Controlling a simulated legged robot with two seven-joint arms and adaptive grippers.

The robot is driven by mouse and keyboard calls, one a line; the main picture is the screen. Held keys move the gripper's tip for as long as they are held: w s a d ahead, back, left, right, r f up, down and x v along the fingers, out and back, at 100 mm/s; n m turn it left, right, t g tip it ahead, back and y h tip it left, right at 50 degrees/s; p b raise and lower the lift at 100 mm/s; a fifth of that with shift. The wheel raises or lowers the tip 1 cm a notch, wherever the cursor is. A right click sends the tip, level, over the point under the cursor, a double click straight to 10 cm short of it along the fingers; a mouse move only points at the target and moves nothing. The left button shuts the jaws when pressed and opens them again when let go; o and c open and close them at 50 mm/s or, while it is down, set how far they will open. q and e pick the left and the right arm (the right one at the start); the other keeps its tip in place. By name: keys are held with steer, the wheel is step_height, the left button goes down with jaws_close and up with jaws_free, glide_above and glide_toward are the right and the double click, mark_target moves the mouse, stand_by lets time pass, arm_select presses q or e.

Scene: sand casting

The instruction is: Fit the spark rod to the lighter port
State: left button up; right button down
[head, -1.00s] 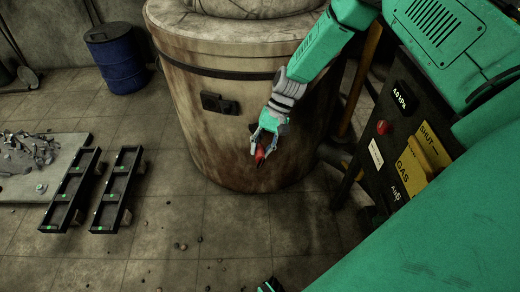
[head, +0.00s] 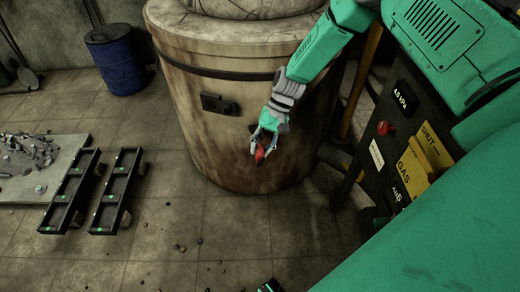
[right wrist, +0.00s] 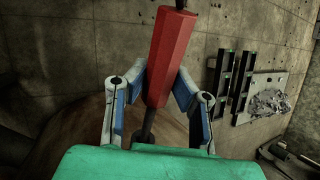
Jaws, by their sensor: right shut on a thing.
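My right gripper (head: 263,143) is in front of the round, stained furnace (head: 200,150), low on its right side. It is shut on the red handle of the spark rod (head: 260,155). In the right wrist view the red faceted handle (right wrist: 170,60) stands tilted between the two fingers (right wrist: 158,92), with a dark thin shaft running down towards the palm. A dark fitting (head: 217,103) sits on the furnace wall, left of and above the gripper. I cannot tell for certain which part is the lighter port.
A dark control panel (head: 388,155) with yellow GAS and SHUT tags stands at the right. A blue barrel (head: 115,60) is at the back left. Two black trays (head: 117,190) and a grey slab (head: 25,185) lie at the left. The floor in front is mostly clear, with small pebbles.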

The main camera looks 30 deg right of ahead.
steer(key=shift+w+d+f+b, duration=0.35)
steer(key=shift+w+d+b, duration=0.05)
steer(key=shift+w+b, duration=0.2)
steer(key=shift+w+d+f+b, duration=0.35)
steer(key=shift+w+b, duration=0.15)
steer(key=shift+w, duration=0.1)
stand_by(2.6)
steer(key=c, duration=1.3)
jaws_free()
steer(key=v, duration=1.2)
steer(key=shift+d+f, duration=0.1)
